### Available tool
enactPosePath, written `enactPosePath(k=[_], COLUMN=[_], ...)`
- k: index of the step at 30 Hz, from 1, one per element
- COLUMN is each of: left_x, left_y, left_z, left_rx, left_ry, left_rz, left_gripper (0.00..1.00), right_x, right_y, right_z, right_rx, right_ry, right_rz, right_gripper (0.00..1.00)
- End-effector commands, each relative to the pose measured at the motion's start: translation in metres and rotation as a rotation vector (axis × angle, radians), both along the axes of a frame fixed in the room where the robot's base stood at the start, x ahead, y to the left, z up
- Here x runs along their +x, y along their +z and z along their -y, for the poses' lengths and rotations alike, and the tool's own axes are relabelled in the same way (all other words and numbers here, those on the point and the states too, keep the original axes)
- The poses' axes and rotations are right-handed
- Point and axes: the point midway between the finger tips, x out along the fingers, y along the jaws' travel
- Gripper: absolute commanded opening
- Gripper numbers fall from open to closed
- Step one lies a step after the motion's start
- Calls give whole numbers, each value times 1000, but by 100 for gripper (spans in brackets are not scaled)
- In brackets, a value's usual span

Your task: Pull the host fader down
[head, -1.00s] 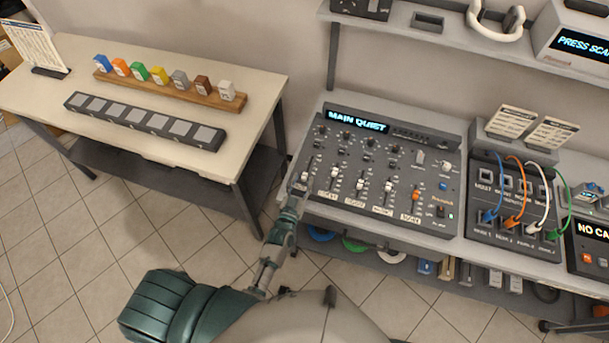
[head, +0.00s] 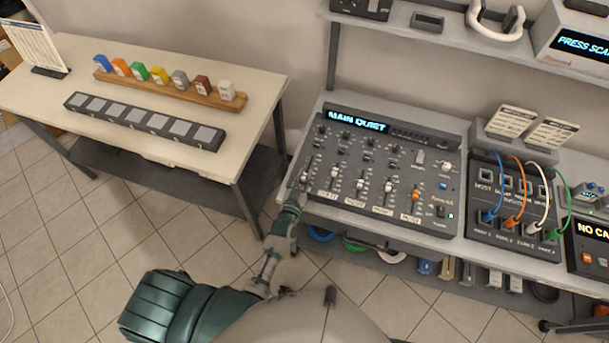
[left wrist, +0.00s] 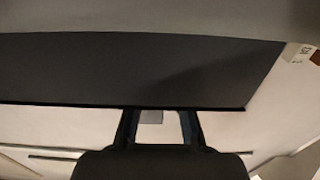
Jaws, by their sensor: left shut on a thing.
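The dark mixer (head: 375,165) stands on the grey bench, its display reading "MAIN QUIET". A row of faders runs along its front, with pale caps and one orange cap (head: 415,194) at the right. The leftmost fader's pale cap (head: 305,176) is at my left gripper (head: 301,187); its label is hidden by the gripper, so I cannot read which fader it is. My left gripper is shut on this cap at the mixer's front left corner. In the left wrist view the two fingers (left wrist: 158,130) stand on either side of a small pale piece. My right gripper is not in view.
A patch panel (head: 512,208) with coloured cables stands right of the mixer. A shelf (head: 425,38) with headphones hangs behind it. A separate table (head: 60,95) at left holds coloured blocks and a strip of pads. Tiled floor is open between the tables.

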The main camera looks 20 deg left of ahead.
Motion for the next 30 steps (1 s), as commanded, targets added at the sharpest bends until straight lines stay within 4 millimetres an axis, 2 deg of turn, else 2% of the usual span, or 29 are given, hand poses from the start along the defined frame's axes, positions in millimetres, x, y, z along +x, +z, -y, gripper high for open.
enactPosePath(k=[4, 11, 12, 15, 25, 30], left_x=[-11, -13, -13, -13, -14, -37], left_y=[2, -1, -1, -1, -1, -2], left_z=[0, 0, 0, 0, 0, -1], left_rx=[0, 0, 0, 0, 0, 0], left_ry=[-1, -1, -1, -1, -1, -1], left_rz=[-3, -1, -1, -1, -1, -4], left_gripper=[0, 0, 19, 44, 44, 44], right_x=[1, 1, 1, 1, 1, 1], right_y=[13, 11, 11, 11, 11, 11], right_z=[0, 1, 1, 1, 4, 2], right_rx=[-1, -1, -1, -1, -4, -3], right_ry=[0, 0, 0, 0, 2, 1], right_rz=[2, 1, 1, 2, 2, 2], right_gripper=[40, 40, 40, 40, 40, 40])
